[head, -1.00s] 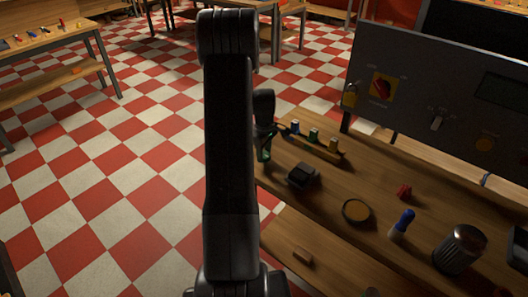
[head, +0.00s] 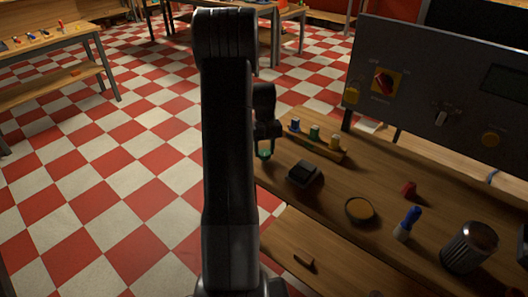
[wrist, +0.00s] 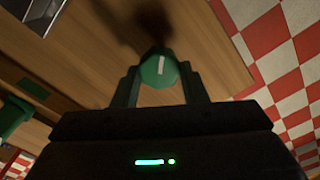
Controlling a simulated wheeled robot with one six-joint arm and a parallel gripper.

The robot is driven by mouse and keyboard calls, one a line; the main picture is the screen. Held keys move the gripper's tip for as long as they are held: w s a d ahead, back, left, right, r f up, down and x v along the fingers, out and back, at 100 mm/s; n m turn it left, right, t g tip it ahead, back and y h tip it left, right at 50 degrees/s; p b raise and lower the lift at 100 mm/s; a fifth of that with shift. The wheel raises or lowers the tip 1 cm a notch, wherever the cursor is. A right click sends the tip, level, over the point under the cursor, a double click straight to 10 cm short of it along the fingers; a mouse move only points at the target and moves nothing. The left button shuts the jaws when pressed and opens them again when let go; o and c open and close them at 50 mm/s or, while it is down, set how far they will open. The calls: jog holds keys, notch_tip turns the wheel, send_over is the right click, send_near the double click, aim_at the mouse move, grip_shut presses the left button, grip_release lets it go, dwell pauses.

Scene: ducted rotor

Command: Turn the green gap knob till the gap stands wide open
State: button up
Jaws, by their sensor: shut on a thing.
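The green gap knob (wrist: 158,70) shows in the wrist view as a round green cap with a short white mark, which points nearly straight up the picture. My gripper (wrist: 160,84) is shut on it, one finger on each side. In the head view my gripper (head: 266,140) reaches down at the left end of the wooden bench, with a bit of green (head: 264,154) below it. My arm hides much of that spot. The gap itself cannot be made out.
A rack with blue, green and yellow pieces (head: 317,141) stands just right of my gripper. A black block (head: 303,173), a round dish (head: 360,210), a blue-topped piece (head: 407,223) and a metal cylinder (head: 470,246) stand on the bench. A grey panel (head: 420,75) rises behind.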

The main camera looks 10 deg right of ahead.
aim_at(265, 152)
jog(key=m+b, duration=0.1)
jog(key=m, duration=0.4)
jog(key=shift+d+m, duration=0.1)
jog(key=shift+m, duration=0.3)
dwell(0.4)
jog(key=o, duration=1)
jog(key=shift+r, duration=0.1)
notch_tip(265, 152, up, 14)
jog(key=shift+f+b, duration=0.15)
jog(key=shift+b, duration=0.35)
jog(key=shift+f, duration=0.1)
notch_tip(265, 152, down, 14)
jog(key=shift+r+p, duration=0.1)
jog(key=shift+p, duration=0.3)
